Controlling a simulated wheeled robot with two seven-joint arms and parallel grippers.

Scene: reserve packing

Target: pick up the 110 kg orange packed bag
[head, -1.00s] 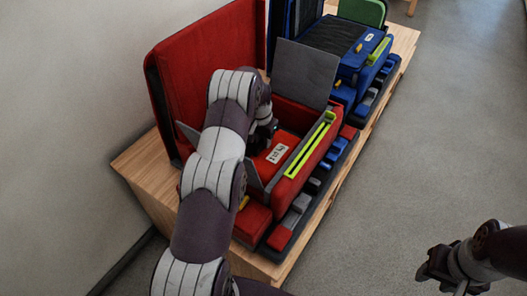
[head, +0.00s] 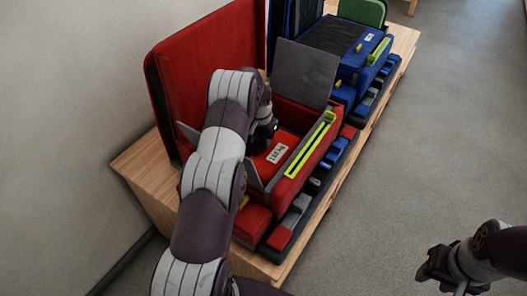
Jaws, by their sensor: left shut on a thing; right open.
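The packed bag (head: 286,140) is red-orange with a white label that seems to read 110 kg. It sits in an open red case (head: 205,65) on the wooden bench. My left gripper (head: 265,132) reaches down into the case and is shut at the bag's far left part, beside the label. My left arm hides much of the bag and the grip itself. My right gripper (head: 432,272) is open and empty over the floor at the lower right, far from the bag.
The wooden bench (head: 150,172) runs along the pale wall. A grey flap (head: 304,72) stands up behind the bag. A lime strip (head: 311,145) lies along the case's front side. An open blue case (head: 357,65) stands farther back. The floor at right is clear.

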